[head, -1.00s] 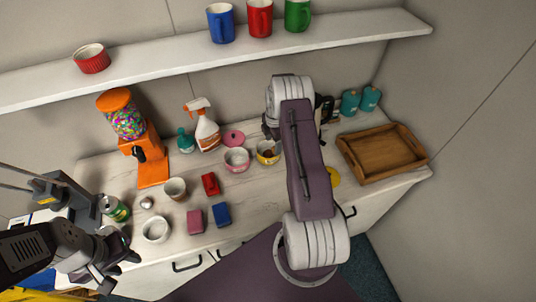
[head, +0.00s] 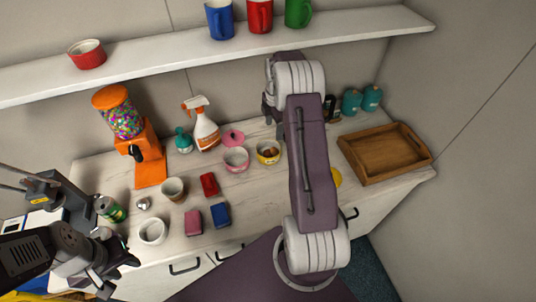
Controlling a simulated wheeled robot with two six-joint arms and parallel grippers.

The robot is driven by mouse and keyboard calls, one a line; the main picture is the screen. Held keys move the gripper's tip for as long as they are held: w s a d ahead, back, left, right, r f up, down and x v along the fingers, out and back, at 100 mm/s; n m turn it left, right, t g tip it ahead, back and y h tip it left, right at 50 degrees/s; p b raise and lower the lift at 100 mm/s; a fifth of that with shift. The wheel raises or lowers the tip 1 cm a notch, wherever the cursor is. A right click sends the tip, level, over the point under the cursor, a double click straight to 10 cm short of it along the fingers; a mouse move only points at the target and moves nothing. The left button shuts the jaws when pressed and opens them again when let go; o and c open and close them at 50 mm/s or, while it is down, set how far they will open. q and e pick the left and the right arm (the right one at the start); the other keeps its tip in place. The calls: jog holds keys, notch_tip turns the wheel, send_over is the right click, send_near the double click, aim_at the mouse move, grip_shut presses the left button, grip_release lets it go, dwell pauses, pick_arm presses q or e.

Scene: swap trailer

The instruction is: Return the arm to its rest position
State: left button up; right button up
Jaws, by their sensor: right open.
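My right arm stretches up the middle of the head view over the counter. Its gripper (head: 274,128) is open, partly hidden by its own wrist, and points down above the back of the counter. Nothing shows between its fingers. A yellow bowl with small dark contents (head: 268,152) stands just below it in the picture. My left gripper (head: 116,274) is at the lower left, in front of the counter's edge near a green can (head: 110,209). Whether its fingers are apart is unclear.
A pink bowl (head: 236,160), spray bottle (head: 206,133) and orange candy dispenser (head: 149,160) stand left of the right gripper. A wooden tray (head: 424,158) lies to the right. A shelf (head: 160,60) with mugs and a red ramekin (head: 87,55) runs above.

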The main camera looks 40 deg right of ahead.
dwell(0.3)
jog(key=w+a+r+n+t+b, duration=0.15)
jog(key=a+r, duration=0.35)
jog(key=a, duration=0.5)
jog(key=s+a+b, duration=0.2)
jog(key=s+a, duration=0.3)
jog(key=a, duration=0.3)
jog(key=s+a+f+m, duration=0.2)
jog(key=s+f+m, duration=0.1)
jog(key=s+m, duration=0.4)
jog(key=s+a+f+m+b, duration=0.1)
jog(key=s+a+f+m, duration=0.1)
jog(key=s+m, duration=0.6)
jog(key=a+m, duration=0.1)
jog(key=m, duration=0.2)
jog(key=shift+s+f+g, duration=0.25)
jog(key=shift+f+g, duration=0.1)
jog(key=shift+f, duration=0.05)
